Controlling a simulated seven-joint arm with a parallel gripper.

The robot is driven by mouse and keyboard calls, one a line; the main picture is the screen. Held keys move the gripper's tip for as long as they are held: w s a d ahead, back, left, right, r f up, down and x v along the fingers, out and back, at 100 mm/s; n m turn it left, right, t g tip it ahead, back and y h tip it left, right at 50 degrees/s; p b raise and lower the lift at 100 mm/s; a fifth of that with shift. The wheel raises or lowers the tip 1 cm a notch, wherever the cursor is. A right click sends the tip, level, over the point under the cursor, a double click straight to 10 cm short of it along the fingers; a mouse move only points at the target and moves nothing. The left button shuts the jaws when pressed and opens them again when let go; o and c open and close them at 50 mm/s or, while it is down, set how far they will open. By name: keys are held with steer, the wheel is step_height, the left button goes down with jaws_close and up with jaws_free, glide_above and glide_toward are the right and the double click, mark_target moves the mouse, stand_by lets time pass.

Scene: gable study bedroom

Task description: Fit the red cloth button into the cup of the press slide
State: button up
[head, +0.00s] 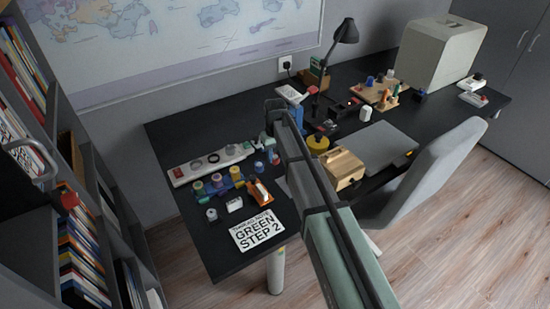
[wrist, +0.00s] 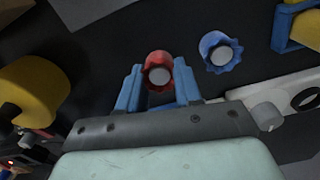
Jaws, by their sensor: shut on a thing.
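The red cloth button (wrist: 158,60), with a frilled edge and a pale round centre, sits between the blue fingertips of my gripper (wrist: 159,80) in the wrist view. My gripper is shut on it. In the head view my gripper (head: 271,138) is over the desk, right of the white slide; the arm hides the red button there. The long white press slide (head: 181,175) lies on the left of the desk with several round fittings along it. Part of it shows at the right of the wrist view (wrist: 288,90), with a dark ring. I cannot tell which fitting is the cup.
A blue frilled button (wrist: 219,52) lies right of the red one. Several spools (head: 215,181) stand in front of the slide, near a sign card (head: 257,230). A yellow round thing (head: 318,143) and a wooden box (head: 343,165) stand right of the gripper.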

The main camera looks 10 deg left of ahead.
mark_target(275, 156)
step_height(275, 156, up, 8)
steer(key=shift+f, duration=0.1)
steer(key=w+a+r, duration=0.3)
steer(key=w+a, duration=0.3)
steer(key=w, duration=0.6)
steer(key=shift+s+d+f, duration=0.1)
steer(key=shift+f, duration=2.2)
steer(key=shift+s+d+f, duration=0.1)
steer(key=shift+f, duration=2.2)
steer(key=shift+f, duration=0.45)
